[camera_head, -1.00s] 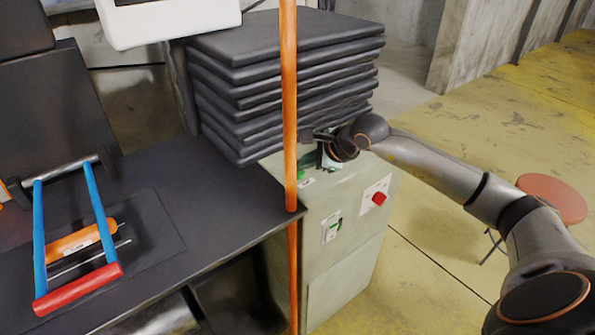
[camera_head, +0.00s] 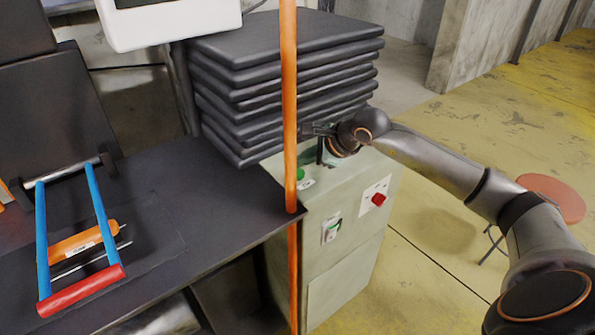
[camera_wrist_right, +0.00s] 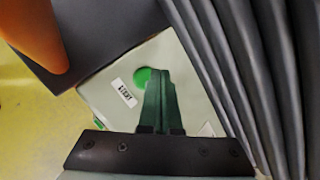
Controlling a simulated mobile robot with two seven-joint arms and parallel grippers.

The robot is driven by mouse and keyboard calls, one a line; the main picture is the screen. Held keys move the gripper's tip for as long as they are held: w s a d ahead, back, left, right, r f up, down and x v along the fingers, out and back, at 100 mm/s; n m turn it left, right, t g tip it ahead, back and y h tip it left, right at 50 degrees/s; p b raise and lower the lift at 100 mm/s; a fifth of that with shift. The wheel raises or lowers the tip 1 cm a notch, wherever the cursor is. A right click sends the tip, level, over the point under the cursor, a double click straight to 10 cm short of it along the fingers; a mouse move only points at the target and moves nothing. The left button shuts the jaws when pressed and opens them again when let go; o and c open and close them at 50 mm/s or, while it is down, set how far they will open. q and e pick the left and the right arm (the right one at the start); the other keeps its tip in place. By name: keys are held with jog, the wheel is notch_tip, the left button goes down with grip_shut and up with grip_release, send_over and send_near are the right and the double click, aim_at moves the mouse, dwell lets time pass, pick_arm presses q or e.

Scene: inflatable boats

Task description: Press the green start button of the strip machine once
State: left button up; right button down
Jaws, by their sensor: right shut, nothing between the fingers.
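The strip machine is a pale green-grey cabinet (camera_head: 345,215) right of the dark table. Its green start button (camera_head: 300,174) is on the top, just right of the orange pole. In the right wrist view the button (camera_wrist_right: 145,77) lies beside a white label (camera_wrist_right: 124,92), partly hidden behind my fingertips. My right gripper (camera_head: 320,154) is over the cabinet top beside the stack of dark slabs. In the wrist view its fingers (camera_wrist_right: 160,76) are together and empty, their tips overlapping the button in the picture. I cannot tell whether they touch it. My left gripper is not in view.
An orange pole (camera_head: 290,100) stands close in front of the button. A stack of dark slabs (camera_head: 280,85) rises behind the cabinet top. The front panel has a red knob (camera_head: 378,199) and a switch (camera_head: 332,230). A blue-and-red frame (camera_head: 82,288) lies on the table (camera_head: 190,190).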

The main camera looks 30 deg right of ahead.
aim_at(303, 173)
jog(key=shift+r+p, duration=1.45)
jog(key=shift+r, duration=1.05)
jog(key=shift+f, duration=0.1)
